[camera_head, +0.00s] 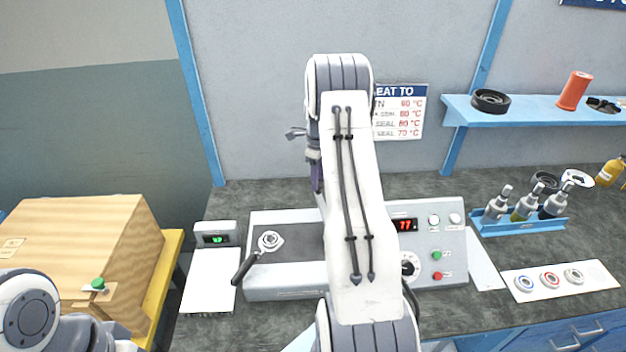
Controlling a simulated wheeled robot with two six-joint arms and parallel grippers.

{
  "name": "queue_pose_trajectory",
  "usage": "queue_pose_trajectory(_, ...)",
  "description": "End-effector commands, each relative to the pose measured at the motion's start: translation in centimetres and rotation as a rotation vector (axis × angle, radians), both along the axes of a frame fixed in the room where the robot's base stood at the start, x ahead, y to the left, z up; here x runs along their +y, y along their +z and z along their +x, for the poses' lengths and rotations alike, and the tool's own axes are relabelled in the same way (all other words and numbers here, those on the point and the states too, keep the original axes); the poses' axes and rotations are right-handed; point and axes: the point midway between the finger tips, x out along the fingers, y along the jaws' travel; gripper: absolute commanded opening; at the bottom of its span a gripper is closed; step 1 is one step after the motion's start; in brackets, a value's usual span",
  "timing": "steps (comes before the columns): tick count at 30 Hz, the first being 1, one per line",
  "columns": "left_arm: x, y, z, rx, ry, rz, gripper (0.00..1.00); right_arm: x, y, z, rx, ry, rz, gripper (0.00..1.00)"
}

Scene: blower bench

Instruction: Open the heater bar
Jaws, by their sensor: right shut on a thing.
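A pale sealing machine (285,285) stands on the dark bench in the middle. A black-gripped lever (245,268) sticks out at its left front, below a round metal fitting (270,241). My right arm crosses in front of the machine and hides its middle. My right gripper (317,180) hangs down at the machine's back, partly behind my arm. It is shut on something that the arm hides. I cannot make out the heater bar or its angle. My left arm shows only at the bottom left corner; its fingertips are out of view.
A wooden box (75,240) fills the left side. A small display unit (215,234) and a white sheet (208,282) lie beside the machine. On the right are a blue bottle rack (520,226), a white card with rings (603,278) and a blue shelf (530,110).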

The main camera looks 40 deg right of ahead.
Motion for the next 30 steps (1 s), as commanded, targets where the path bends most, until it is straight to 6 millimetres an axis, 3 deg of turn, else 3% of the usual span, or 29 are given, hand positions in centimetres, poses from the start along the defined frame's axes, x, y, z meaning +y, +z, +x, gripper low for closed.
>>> queue_pose_trajectory(14, 0.0, 0.03, 0.0, 0.0, 0.0, 0.0, 0.0, -0.22, 0.15, -0.09, 0.0, -0.015, -0.001, 0.0)
queue_pose_trajectory(15, 0.0, 0.03, 0.0, 0.0, 0.0, 0.0, 0.0, -0.22, 0.15, -0.09, 0.0, -0.015, -0.001, 0.46)
queue_pose_trajectory(17, 0.0, 0.03, 0.0, 0.0, 0.0, 0.0, 0.0, -0.21, 0.15, -0.09, 0.0, -0.014, -0.001, 0.69)
queue_pose_trajectory(18, 0.0, 0.03, 0.0, 0.0, 0.0, 0.0, 0.0, -0.21, 0.13, -0.09, 0.0, -0.014, -0.001, 0.73)
queue_pose_trajectory(30, 0.0, -0.33, 0.0, 0.0, 0.0, 0.0, 0.0, -0.23, 0.81, -0.02, -0.003, -0.014, -0.002, 0.73)
